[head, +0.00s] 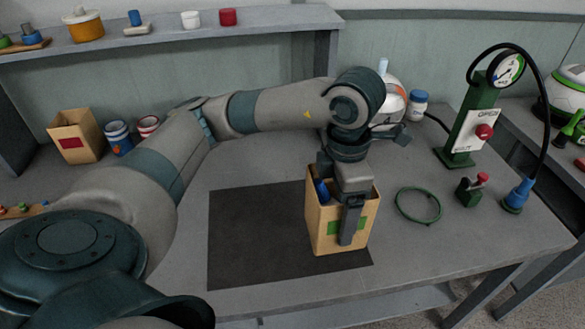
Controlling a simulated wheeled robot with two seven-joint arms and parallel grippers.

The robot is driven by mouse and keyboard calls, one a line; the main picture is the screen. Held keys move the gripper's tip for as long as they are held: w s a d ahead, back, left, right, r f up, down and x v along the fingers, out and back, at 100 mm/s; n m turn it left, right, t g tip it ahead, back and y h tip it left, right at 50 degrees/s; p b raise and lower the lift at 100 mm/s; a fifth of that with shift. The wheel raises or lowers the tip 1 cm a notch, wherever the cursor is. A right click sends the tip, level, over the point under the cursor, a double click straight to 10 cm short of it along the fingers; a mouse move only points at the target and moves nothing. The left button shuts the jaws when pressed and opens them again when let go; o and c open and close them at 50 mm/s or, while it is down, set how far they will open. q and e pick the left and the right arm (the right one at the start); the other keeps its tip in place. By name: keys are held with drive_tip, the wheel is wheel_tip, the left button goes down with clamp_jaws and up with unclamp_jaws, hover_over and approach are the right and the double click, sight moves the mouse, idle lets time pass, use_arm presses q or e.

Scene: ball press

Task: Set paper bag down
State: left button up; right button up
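A tan paper bag (318,232) with a green label stands upright at the right part of the dark mat (255,240). Something blue (321,191) shows inside its open top. My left gripper (351,220) comes down from above at the bag's front rim. One finger lies along the outside of the front wall, and the other is hidden, so the grip appears shut on that wall. I cannot tell whether the bag's base touches the mat or hangs just above it. My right gripper is not in view.
A second tan bag (75,137) with a red label stands at the back left beside blue and red tins. A green ring (418,205), a small green lever device (471,190) and a green gauge stand (470,130) are to the right. The mat's left part is clear.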

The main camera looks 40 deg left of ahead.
use_arm(q)
drive_tip(key=a+f, duration=0.1)
drive_tip(key=w+a, duration=0.1)
drive_tip(key=w+a+f+p, duration=0.1)
drive_tip(key=a, duration=0.1)
drive_tip(key=shift+w+f, duration=0.25)
drive_tip(key=shift+f, duration=0.1)
drive_tip(key=w+a+f+p, duration=0.1)
drive_tip(key=w+a+f, duration=0.3)
drive_tip(key=a, duration=0.1)
drive_tip(key=shift+a+p, duration=0.25)
drive_tip(key=shift+p, duration=0.05)
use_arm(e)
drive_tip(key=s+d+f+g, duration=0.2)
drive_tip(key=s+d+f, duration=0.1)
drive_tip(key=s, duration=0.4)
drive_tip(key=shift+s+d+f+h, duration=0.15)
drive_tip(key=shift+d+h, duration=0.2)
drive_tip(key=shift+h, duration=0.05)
use_arm(q)
drive_tip(key=shift+f, duration=0.1)
